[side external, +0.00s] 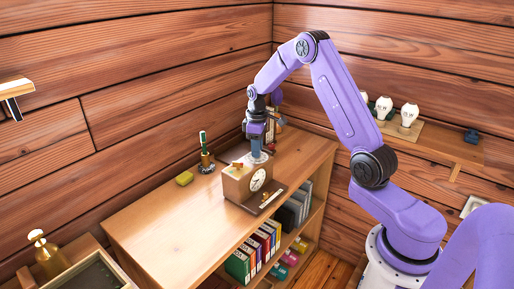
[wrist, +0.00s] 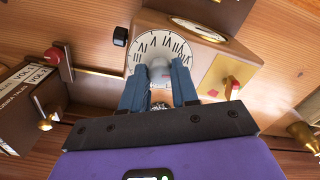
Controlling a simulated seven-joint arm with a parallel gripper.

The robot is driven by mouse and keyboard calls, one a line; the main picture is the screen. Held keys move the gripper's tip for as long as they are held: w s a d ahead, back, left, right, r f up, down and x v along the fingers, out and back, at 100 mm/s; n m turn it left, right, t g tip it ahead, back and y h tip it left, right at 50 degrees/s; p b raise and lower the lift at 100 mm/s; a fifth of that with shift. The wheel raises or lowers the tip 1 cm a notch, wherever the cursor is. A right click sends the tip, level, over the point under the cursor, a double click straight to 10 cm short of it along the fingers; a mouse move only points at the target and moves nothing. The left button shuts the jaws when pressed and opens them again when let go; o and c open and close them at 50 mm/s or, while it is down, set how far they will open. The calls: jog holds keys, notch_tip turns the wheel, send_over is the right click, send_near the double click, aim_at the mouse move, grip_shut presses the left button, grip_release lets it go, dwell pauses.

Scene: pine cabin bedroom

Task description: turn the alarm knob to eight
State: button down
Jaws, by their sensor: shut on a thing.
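A wooden clock box (side external: 236,185) stands on top of the bookcase, with a white clock face (side external: 258,180) on its front side. In the wrist view a round white dial (wrist: 146,44) with black Roman numerals lies on the box. A grey knob (wrist: 159,70) stands at the dial's middle. My gripper (side external: 260,155) points down at the top of the box. In the wrist view its two blue fingers (wrist: 158,78) are shut on the knob, one on each side. The fingers and knob hide the dial's lower part, and I cannot read a pointer on it.
Several books (side external: 255,250) fill the shelf below. The bookcase top (side external: 160,235) is clear at the front left. A brass panel with a red piece (wrist: 230,87) shows beside the dial.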

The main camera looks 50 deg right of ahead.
jog(key=shift+n, duration=1.2)
jog(key=c, duration=0.8)
grip_release()
jog(key=shift+c, duration=0.2)
notch_tip(320, 180, up, 18)
jog(key=shift+f, duration=0.25)
jog(key=shift+a, duration=0.1)
